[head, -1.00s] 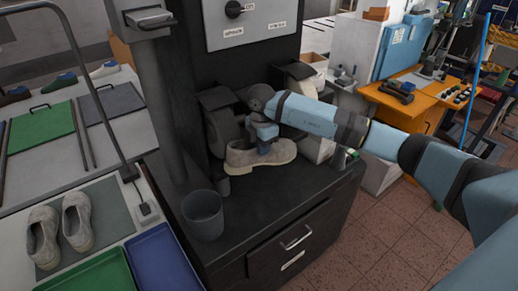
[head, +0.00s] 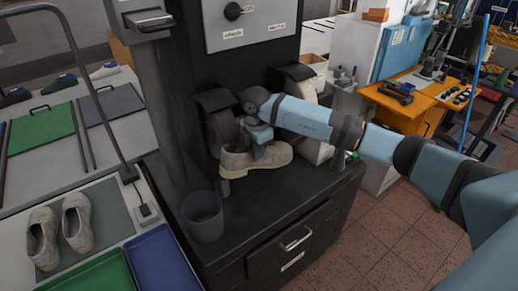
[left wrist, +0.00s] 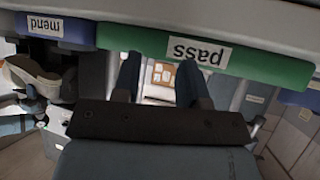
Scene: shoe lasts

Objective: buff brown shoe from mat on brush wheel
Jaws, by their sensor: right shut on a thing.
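Two similar shoes, one (head: 43,238) and another (head: 77,222), stand on the grey-green mat (head: 112,205) at the left. My left gripper (left wrist: 157,82) shows only in the left wrist view, fingers apart, nothing visible between them.
A second, paler wheel (head: 318,150) is right of the shoe. A dark bin (head: 203,215) stands on the machine's ledge. A green tray (head: 90,278) and a blue tray (head: 165,262) lie beside the mat; the "pass" edge (left wrist: 250,64) is close above my left fingers.

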